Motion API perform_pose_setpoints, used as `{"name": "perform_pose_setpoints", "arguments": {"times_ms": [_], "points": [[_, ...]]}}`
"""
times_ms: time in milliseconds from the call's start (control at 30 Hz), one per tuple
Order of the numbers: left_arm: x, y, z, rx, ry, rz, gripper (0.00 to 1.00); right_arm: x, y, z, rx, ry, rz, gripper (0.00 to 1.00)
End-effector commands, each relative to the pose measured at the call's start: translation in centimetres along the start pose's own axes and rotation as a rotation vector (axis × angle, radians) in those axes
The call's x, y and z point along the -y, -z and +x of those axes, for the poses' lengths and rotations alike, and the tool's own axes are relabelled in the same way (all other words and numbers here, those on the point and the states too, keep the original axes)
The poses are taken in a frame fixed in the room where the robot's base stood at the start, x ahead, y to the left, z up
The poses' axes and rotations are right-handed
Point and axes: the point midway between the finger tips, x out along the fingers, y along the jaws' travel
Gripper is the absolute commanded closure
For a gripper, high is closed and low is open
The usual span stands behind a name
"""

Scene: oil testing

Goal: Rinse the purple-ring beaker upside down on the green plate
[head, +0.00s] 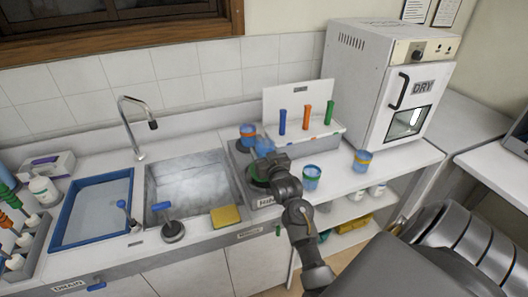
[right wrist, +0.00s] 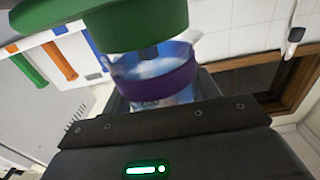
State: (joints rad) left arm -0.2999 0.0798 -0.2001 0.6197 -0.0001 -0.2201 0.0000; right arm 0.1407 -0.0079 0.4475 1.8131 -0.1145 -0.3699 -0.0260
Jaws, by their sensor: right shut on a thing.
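The purple-ring beaker (right wrist: 155,95) is clear glass with a purple band, close in front of my right gripper in the right wrist view. The picture there is upside down, and the beaker's mouth faces the green plate (right wrist: 95,22), so it is inverted over it. A small gap seems to show between rim and plate. In the head view my right gripper (head: 262,158) is shut on the beaker above the rinser at the sink's right; the green plate (head: 254,172) is partly hidden by it. The fingertips are largely hidden. My left gripper is out of view.
Green-ring (head: 311,178) and orange-ring (head: 362,161) beakers stand to the right. A rack (head: 305,103) with coloured pegs and the DRY oven (head: 385,80) stand behind. The sink (head: 190,178) and a yellow sponge (head: 225,216) lie left.

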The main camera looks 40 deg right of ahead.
Motion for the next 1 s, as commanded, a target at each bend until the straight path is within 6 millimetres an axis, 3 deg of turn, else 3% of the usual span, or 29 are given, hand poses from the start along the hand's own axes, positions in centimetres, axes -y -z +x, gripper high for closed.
{"name": "perform_pose_setpoints", "arguments": {"times_ms": [1000], "points": [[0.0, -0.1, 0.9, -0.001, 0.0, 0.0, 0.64, 0.0, -1.6, 0.0, 0.002, 0.0, 0.0, 0.63]]}}
